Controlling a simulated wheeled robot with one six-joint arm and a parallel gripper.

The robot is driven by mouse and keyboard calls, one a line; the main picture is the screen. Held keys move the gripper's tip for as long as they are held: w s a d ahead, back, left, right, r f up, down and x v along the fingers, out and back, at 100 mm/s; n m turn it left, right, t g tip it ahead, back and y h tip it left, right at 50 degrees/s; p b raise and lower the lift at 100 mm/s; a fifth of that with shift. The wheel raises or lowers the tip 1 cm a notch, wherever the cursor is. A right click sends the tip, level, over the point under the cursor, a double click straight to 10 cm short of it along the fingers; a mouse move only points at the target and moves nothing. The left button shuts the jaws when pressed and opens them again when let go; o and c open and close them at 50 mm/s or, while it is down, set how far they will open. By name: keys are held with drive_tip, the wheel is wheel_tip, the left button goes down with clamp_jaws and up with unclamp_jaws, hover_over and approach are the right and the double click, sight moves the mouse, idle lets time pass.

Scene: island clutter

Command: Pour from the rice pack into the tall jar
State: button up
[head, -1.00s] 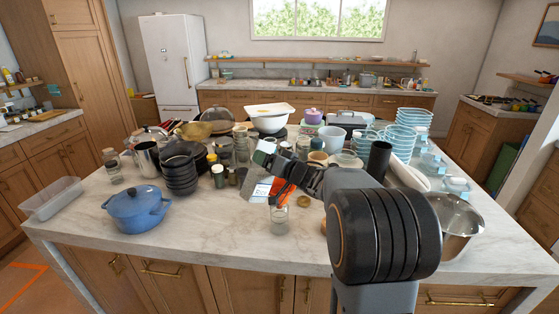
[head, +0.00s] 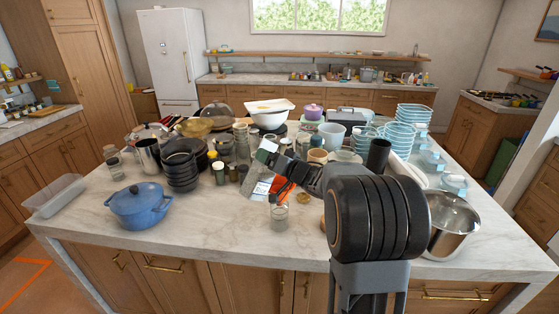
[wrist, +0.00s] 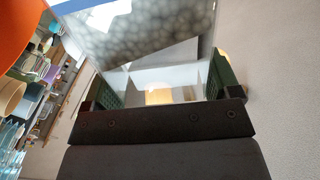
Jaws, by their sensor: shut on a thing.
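My gripper (head: 272,160) is shut on the rice pack (head: 262,187), a pale pack with a white and blue label. In the wrist view, the pack (wrist: 140,40) is clear plastic and lies between the two green fingertips (wrist: 160,88). In the head view the pack hangs tilted just above and left of a clear glass jar (head: 279,218), which seems to be the tall jar. The jar stands upright near the island's front edge. The pack's mouth and any falling rice cannot be made out.
A blue pot (head: 141,206) and a clear tray (head: 56,194) stand on the left. Stacked dark bowls (head: 180,172) stand behind the pot. A steel bowl (head: 450,225) is at right.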

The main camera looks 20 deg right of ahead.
drive_tip(key=shift+w+d+f+m+p, duration=0.15)
drive_tip(key=shift+d+m+p, duration=0.15)
drive_tip(key=shift+m+p, duration=0.25)
drive_tip(key=shift+m+p, duration=0.35)
drive_tip(key=shift+p, duration=0.45)
drive_tip(key=shift+d+f+m, duration=0.15)
drive_tip(key=shift+f+m, duration=0.2)
drive_tip(key=shift+m, duration=0.05)
drive_tip(key=shift+d+r+m, duration=0.15)
drive_tip(key=shift+r+m, duration=0.1)
drive_tip(key=shift+m, duration=0.55)
drive_tip(key=shift+w, duration=0.1)
drive_tip(key=shift+d+r+m, duration=0.2)
drive_tip(key=shift+m, duration=0.6)
